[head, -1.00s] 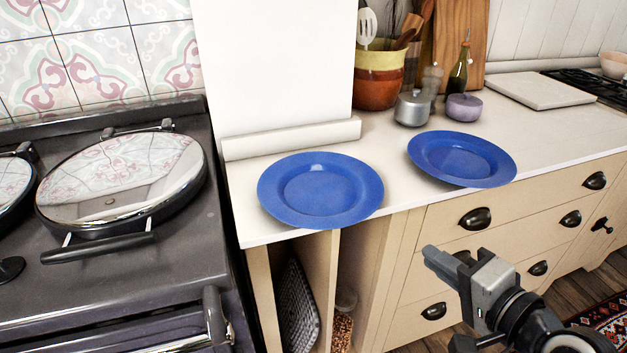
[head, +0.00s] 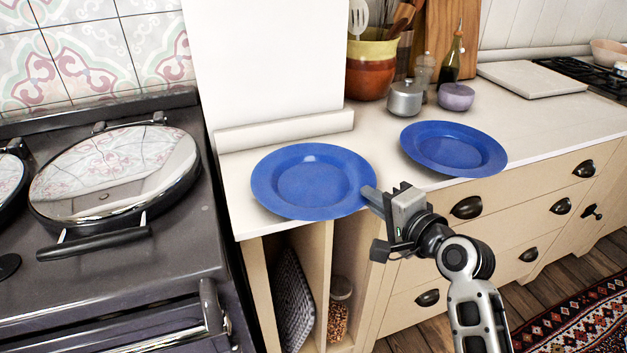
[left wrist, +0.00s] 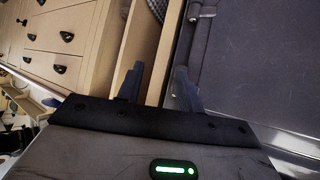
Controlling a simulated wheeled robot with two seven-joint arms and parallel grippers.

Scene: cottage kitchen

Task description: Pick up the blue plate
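Two blue plates lie on the pale countertop in the head view. The left blue plate (head: 312,182) is near the counter's front edge beside the stove. The right blue plate (head: 453,148) lies further right. My right gripper (head: 375,222) is at the front right rim of the left plate, its fingers apart, one finger tip at or just beside the rim. I cannot tell whether it touches. My left gripper (left wrist: 160,84) is open and empty in the left wrist view, facing the cabinet front and stove side. It is outside the head view.
A dark stove (head: 120,260) with a round lid (head: 115,170) stands at left. Behind the plates are a utensil pot (head: 370,75), a small metal pot (head: 404,99), a purple bowl (head: 456,97) and a white board (head: 532,79). Drawers with dark handles lie below the counter.

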